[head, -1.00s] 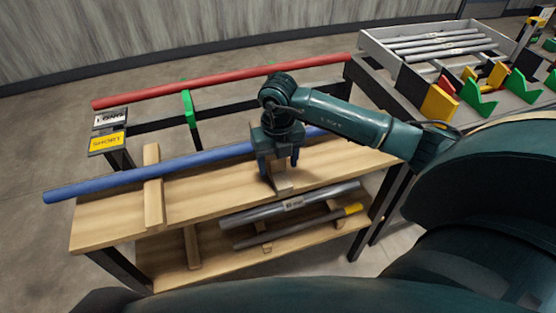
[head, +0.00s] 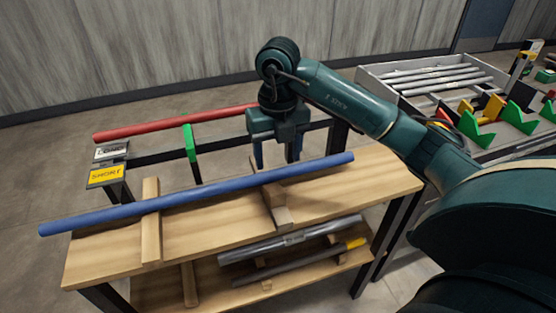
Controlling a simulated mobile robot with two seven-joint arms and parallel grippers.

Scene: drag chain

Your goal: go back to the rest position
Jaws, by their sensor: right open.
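My right gripper (head: 276,160) is open and empty in the head view. Its fingers point down, above and behind the blue tube, with the arm coming in from the right. The blue tube (head: 205,192) lies across two wooden supports on the wooden bench (head: 345,185), slightly slanted. The gripper appears clear of the tube. My left gripper is not in view.
A red tube (head: 180,122) lies on a dark rack behind the bench, with a green holder (head: 191,142). Signs reading LONG (head: 111,151) and SHORT (head: 106,175) stand at left. Grey tubes (head: 290,240) lie on the lower shelf. A tray of tubes (head: 376,78) is at right.

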